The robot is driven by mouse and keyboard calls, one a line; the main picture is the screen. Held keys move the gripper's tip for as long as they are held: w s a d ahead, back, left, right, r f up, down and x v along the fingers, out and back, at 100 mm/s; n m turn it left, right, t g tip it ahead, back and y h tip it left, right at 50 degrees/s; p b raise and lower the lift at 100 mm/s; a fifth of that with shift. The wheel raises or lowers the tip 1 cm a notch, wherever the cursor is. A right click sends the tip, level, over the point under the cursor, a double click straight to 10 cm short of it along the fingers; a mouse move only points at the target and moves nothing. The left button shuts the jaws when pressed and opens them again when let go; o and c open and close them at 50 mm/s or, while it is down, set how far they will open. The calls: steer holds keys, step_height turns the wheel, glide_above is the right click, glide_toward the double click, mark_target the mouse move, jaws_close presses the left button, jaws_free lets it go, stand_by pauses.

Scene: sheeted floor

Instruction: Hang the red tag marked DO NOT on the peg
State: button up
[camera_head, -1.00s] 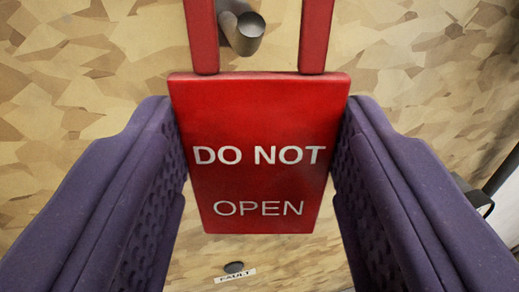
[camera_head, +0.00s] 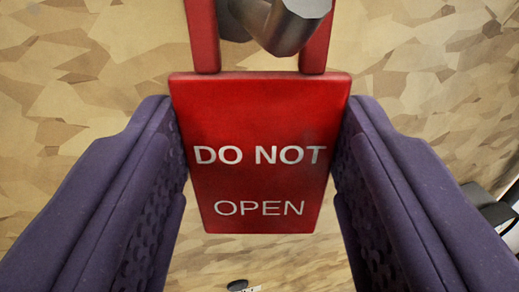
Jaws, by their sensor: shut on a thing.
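The red tag (camera_head: 259,120) marked DO NOT OPEN is held between the two purple fingers of my gripper (camera_head: 259,160), which is shut on its side edges. The tag's face is toward the camera, its text upright. Two red straps of its loop run up from its top edge and leave the top of the picture. The grey metal peg (camera_head: 290,28) shows between and partly over the straps at the top. Its end overlaps the right strap in the picture, so it stands out through the loop. The loop's top is out of view, so I cannot tell whether it touches the peg.
A wall panel (camera_head: 90,110) with a tan, patchy chip pattern lies behind the tag. A dark hole with a small label (camera_head: 240,286) is at the bottom edge. A dark object (camera_head: 490,205) stands at the right edge. The panel around the tag is mostly bare.

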stand_by(0.4)
steer(key=o, duration=1.3)
steer(key=shift+c, duration=0.2)
steer(key=s+f+g+b, duration=0.1)
steer(key=s+f+b, duration=0.1)
steer(key=s+b, duration=0.7)
steer(key=s+d+f+g+h+b, duration=0.1)
steer(key=s+f+b, duration=0.2)
steer(key=s+b, duration=0.7)
steer(key=b, duration=1.6)
steer(key=shift+m+g, duration=0.3)
steer(key=shift+f, duration=0.1)
